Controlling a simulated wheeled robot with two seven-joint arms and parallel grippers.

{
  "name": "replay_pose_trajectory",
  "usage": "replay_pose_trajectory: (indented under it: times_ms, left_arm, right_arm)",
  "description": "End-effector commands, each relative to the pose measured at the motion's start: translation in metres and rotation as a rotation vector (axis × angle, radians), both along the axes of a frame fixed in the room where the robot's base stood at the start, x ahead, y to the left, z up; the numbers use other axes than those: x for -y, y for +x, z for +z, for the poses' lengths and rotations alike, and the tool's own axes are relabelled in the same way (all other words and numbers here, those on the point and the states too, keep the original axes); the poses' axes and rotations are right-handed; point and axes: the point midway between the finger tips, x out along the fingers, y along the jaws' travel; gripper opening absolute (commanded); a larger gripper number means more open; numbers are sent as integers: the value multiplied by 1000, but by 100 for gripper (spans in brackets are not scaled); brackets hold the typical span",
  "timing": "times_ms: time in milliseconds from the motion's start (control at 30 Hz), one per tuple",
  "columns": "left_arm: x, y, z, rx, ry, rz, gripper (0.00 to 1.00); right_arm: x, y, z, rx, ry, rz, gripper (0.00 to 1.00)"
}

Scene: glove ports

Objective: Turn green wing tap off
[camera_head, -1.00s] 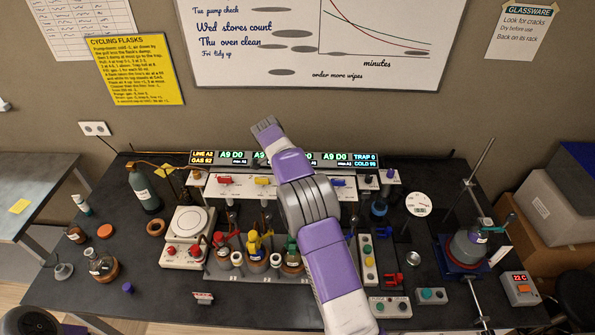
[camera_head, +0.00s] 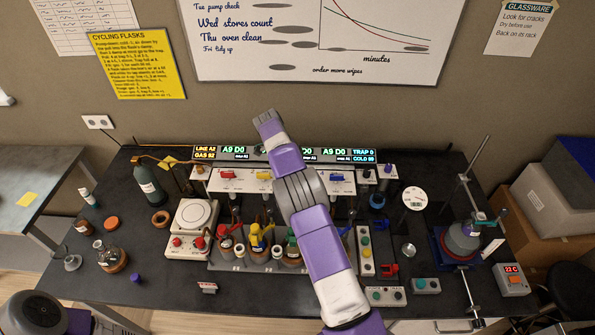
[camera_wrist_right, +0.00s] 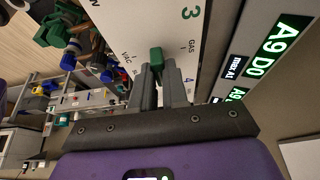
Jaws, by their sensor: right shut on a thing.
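The green wing tap (camera_wrist_right: 156,56) sits on the white panel (camera_wrist_right: 135,25) at station 3, near the GAS marking, in the right wrist view. My right gripper (camera_wrist_right: 158,70) is shut on it, one finger on each side. In the head view my right arm crosses the middle of the bench and hides the green tap and the fingers. The red (camera_head: 228,174), yellow (camera_head: 263,175) and blue (camera_head: 337,178) taps show on the panel (camera_head: 212,186) there. My left gripper is not in view.
Flasks with red, yellow and green clamps (camera_head: 257,240) stand below the panel. A white hotplate (camera_head: 195,215) is to the left. Switch boxes (camera_head: 386,296), a stand (camera_head: 470,185) and a flask (camera_head: 463,237) are to the right.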

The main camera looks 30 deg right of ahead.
Motion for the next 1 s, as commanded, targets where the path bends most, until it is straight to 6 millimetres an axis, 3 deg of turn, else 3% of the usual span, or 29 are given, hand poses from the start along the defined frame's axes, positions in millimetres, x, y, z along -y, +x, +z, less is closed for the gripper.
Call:
replay_pose_trajectory:
  times_ms: [100, 133, 267, 667, 1000]
  left_arm:
    - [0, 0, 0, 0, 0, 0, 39]
    - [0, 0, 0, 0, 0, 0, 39]
    - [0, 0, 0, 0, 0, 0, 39]
    - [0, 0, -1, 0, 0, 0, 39]
    - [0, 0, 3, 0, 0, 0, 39]
  right_arm:
    - [0, 0, -1, -1, 0, 0, 0]
    - [0, 0, -1, -1, 1, 1, 18]
    - [0, 0, 0, -1, 1, 1, 38]
    - [-2, 2, 6, 0, 0, 2, 39]
    - [-18, 12, 50, 2, 0, 2, 39]
